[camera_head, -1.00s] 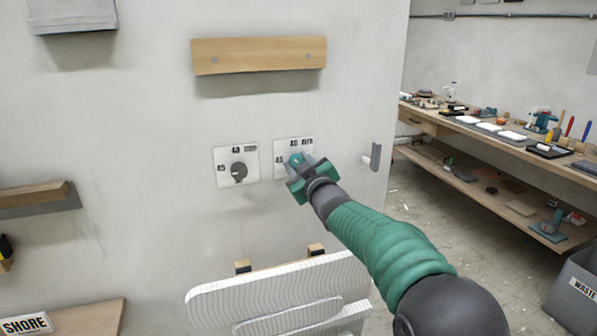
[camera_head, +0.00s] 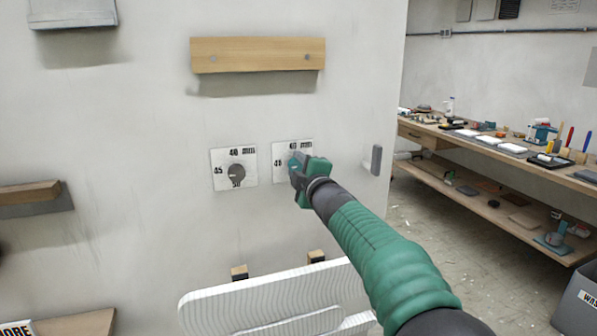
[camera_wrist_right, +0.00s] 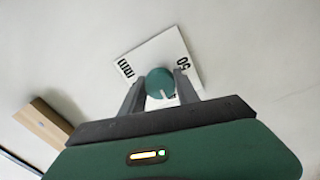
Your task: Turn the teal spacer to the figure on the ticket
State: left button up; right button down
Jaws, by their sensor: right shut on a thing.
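The teal spacer (camera_head: 294,159) is a round knob on a white square dial plate (camera_head: 281,149) on the wall. I cannot make out a ticket. My left gripper is out of view.
A similar plate with a dark grey knob (camera_head: 237,173) is just left, marked 40, 45 and 50. A wooden rail (camera_head: 258,55) is above and a grey wall hook (camera_head: 376,159) is right. A white ribbed panel (camera_head: 270,302) juts out below. A workbench (camera_head: 500,150) stands at right.

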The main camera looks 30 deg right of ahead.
jog(key=shift+a+r+n, duration=0.1)
jog(key=shift+r+n, duration=0.2)
jog(key=shift+n, duration=0.2)
jog(key=c, duration=1.2)
grip_release()
jog(key=shift+o, duration=1.5)
jog(key=shift+w+f, duration=0.35)
jog(key=shift+w, duration=0.05)
jog(key=shift+s, duration=0.2)
jog(key=b+v, duration=0.1)
jog(key=v, duration=1.5)
jog(key=shift+s+f, duration=0.2)
